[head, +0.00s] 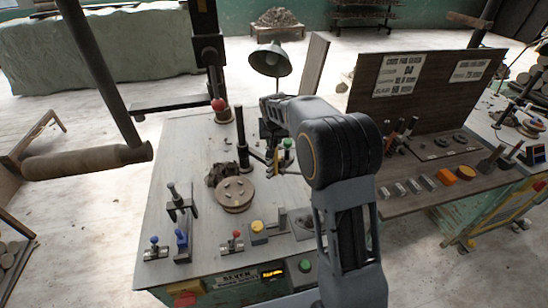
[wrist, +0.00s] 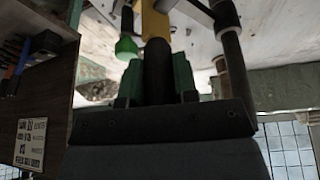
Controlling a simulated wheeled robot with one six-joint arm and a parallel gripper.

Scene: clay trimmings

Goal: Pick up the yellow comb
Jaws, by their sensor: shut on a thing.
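My gripper (wrist: 158,88) is shut, its green-sided fingers on either side of a dark, upright, handle-like piece. A yellow part (wrist: 155,22) continues from this dark piece at the top of the wrist view. It looks like the yellow comb, but its teeth and full outline are hidden. In the head view my gripper (head: 276,150) is above the grey bench, beyond my dark forearm, which hides much of it. The comb cannot be made out clearly there.
A lamp (head: 271,62) stands behind. A tool panel (head: 425,80) rises on the right.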

